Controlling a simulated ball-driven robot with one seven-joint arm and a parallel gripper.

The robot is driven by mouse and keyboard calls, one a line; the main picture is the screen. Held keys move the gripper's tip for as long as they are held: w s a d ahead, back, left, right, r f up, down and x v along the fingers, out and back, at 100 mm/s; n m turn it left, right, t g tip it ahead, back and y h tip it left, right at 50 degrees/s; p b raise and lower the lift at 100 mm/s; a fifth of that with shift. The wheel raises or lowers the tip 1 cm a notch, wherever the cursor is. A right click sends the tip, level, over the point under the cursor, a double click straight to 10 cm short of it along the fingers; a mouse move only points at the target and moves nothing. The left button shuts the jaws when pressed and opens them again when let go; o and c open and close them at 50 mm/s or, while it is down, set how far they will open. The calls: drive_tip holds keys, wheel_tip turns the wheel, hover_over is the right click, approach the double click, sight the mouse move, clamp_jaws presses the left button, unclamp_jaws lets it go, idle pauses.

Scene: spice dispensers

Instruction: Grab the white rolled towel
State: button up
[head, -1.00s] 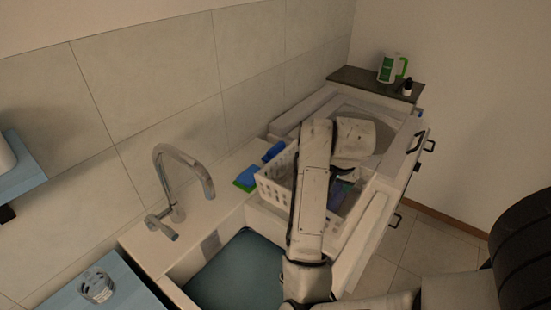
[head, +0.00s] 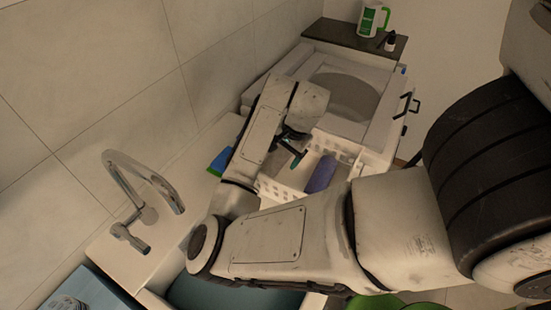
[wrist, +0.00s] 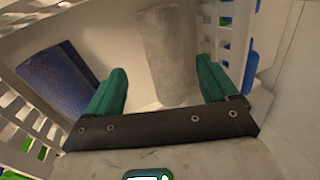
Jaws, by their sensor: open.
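The white rolled towel (wrist: 168,50) lies in the white basket (wrist: 222,40), in the upper middle of the wrist view. My gripper (wrist: 161,72), with green fingers, is open and empty. In the picture, the towel's near end lies between the two fingers, with a gap on each side. I cannot tell how far the fingertips are above it. In the head view my gripper (head: 297,152) is over the perforated basket (head: 280,192), and I cannot make out the white towel there; my arm covers part of the basket.
A blue-purple rolled towel (wrist: 58,80) lies left of my gripper in the same basket; the head view shows it too (head: 321,174). The perforated basket walls rise close on both sides. A faucet (head: 140,195) and a sink stand nearer, at the left.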

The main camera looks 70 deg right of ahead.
sight(277, 157)
drive_tip(key=shift+w+d+p+x, duration=0.15)
drive_tip(key=shift+p+x, duration=0.1)
drive_tip(key=shift+x, duration=0.65)
drive_tip(key=shift+d+p+x, duration=0.2)
drive_tip(key=shift+p+x, duration=0.05)
drive_tip(key=shift+x, duration=0.7)
drive_tip(key=shift+w+d+p+x, duration=0.15)
drive_tip(key=shift+p+x, duration=0.1)
drive_tip(key=shift+x, duration=0.65)
drive_tip(key=shift+s+r, duration=0.1)
drive_tip(key=shift+s, duration=0.05)
drive_tip(key=shift+c, duration=0.3)
drive_tip(key=c, duration=1.1)
drive_tip(key=shift+c, duration=0.2)
drive_tip(key=shift+r, duration=0.2)
